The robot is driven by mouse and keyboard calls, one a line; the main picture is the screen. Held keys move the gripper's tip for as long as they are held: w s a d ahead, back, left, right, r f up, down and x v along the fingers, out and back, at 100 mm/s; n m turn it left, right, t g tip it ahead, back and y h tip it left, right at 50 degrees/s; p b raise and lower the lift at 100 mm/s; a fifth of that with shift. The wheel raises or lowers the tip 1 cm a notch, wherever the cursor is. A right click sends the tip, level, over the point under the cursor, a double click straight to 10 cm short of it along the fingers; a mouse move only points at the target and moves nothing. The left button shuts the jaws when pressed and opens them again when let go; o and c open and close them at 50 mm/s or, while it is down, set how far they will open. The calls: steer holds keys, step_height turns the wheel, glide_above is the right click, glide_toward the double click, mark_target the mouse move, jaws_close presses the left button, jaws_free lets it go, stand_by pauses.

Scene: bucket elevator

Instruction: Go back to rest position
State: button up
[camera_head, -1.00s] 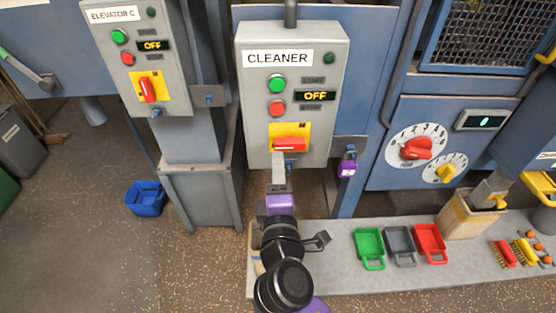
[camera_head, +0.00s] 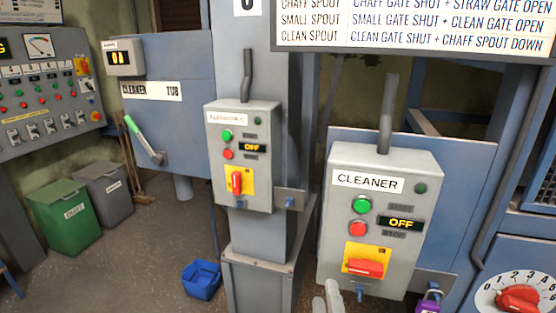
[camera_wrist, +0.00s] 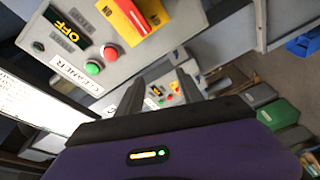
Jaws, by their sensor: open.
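My gripper (camera_wrist: 160,84) shows in the wrist view with its two dark fingers apart and nothing between them. The cleaner box (camera_head: 340,228) stands in front of me in the head view; its display reads OFF. Its red switch handle (camera_head: 366,268) lies level on a yellow plate. In the wrist view, the cleaner box (camera_wrist: 105,25) is at the upper left, with the switch handle (camera_wrist: 133,14) at the top edge. The fingers look clear of the switch.
The elevator C box (camera_head: 240,185) stands to the left on a post, also reading OFF. A blue bucket (camera_head: 201,279) sits on the floor. Green (camera_head: 70,215) and grey (camera_head: 108,187) bins stand further left. Open floor lies between.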

steer(key=s+d+f+m+g, duration=0.1)
steer(key=s+d+m, duration=0.2)
steer(key=s, duration=0.9)
steer(key=s+d+f+m+g, duration=0.1)
steer(key=s+d+m, duration=0.3)
steer(key=s, duration=0.8)
steer(key=s+d+f+m+g+y, duration=0.1)
steer(key=s+d+f+m, duration=0.2)
steer(key=s, duration=0.9)
steer(key=m, duration=0.3)
steer(key=shift+d+f+g, duration=0.15)
steer(key=shift+g, duration=0.15)
